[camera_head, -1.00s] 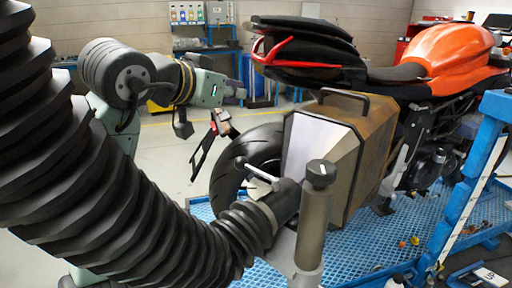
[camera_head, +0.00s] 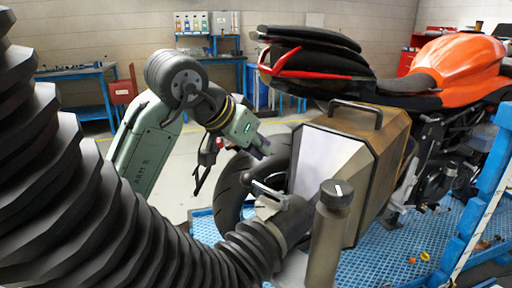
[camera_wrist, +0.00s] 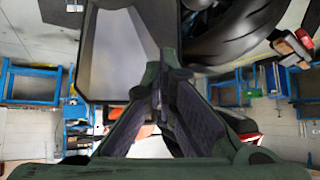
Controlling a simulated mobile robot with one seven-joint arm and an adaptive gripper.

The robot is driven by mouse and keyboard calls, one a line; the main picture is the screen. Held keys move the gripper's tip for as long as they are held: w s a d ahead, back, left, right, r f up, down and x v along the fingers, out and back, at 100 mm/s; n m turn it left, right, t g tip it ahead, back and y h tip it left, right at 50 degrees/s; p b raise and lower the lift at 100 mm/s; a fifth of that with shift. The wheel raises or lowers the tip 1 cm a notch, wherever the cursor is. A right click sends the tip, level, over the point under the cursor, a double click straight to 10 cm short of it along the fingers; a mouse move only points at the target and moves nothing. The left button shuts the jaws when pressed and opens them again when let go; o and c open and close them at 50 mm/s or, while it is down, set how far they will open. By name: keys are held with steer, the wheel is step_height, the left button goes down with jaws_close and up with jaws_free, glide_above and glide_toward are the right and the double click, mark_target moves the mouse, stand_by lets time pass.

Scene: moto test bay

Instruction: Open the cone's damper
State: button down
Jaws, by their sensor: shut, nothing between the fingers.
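The cone (camera_head: 290,218) is the dark end piece of the thick black ribbed hose, near the box beside the rear wheel. A light metal damper lever (camera_head: 268,190) sits on top of it, slanting down to the right. Whether the damper is open or closed I cannot tell. My gripper (camera_head: 264,151) is above the lever, apart from it, pointing down to the right. In the wrist view my gripper (camera_wrist: 157,80) shows its fingers together with nothing between them. I cannot make out the cone or lever in the wrist view.
A brown-sided box with a pale panel (camera_head: 322,165) stands right of my gripper. The orange motorcycle (camera_head: 455,65) is behind it, its rear wheel (camera_head: 233,192) close by. A grey post (camera_head: 328,235) stands right of the cone. The ribbed hose (camera_head: 120,220) fills the lower left.

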step_height(320, 180, down, 6)
steer(key=shift+w+d+p, duration=0.3)
steer(key=shift+w+p, duration=0.1)
steer(key=shift+p, duration=0.05)
steer(key=shift+d, duration=0.15)
stand_by(0.4)
